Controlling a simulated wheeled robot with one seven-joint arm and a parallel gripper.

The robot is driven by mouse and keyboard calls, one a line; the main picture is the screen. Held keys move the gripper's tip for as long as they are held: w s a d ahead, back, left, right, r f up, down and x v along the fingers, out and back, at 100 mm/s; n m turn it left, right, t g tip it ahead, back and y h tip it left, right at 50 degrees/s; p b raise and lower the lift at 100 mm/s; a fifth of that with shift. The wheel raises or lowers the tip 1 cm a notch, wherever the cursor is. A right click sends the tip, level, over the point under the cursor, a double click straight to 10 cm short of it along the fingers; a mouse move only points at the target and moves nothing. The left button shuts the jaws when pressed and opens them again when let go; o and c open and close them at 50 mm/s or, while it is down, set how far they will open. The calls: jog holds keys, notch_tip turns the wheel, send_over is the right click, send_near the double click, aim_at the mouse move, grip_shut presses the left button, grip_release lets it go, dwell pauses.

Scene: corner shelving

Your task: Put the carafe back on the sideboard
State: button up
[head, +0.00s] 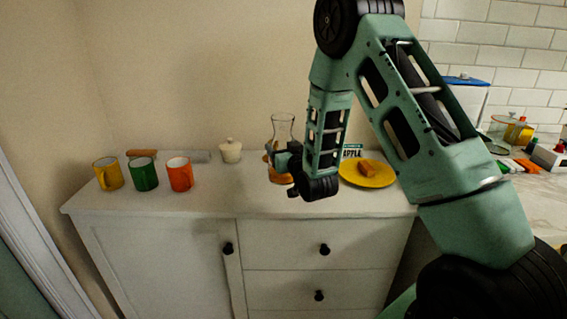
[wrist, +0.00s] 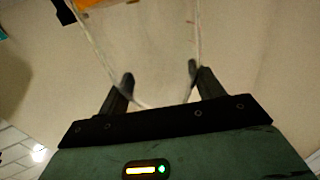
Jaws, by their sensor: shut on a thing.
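The carafe (head: 283,126) is clear glass with an orange-brown lower part. It stands roughly upright over the sideboard (head: 222,197), toward the back and right of centre. My gripper (head: 278,158) is shut on it around its middle and partly hides it. I cannot tell whether its base touches the sideboard top. In the wrist view, the carafe's clear glass (wrist: 160,40) shows as faint outlines between the two fingers of my gripper (wrist: 160,76).
A lidded cream pot (head: 230,151) is left of the carafe. A yellow plate (head: 382,178) with an orange-brown item is at the right. The front middle is clear.

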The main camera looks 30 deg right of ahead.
jog(key=shift+f, duration=2.05)
jog(key=shift+f, duration=0.1)
jog(key=o, duration=1.8)
jog(key=shift+f, duration=0.1)
jog(key=shift+r, duration=0.2)
jog(key=p+v, duration=0.2)
jog(key=v, duration=1)
jog(key=shift+p, duration=0.3)
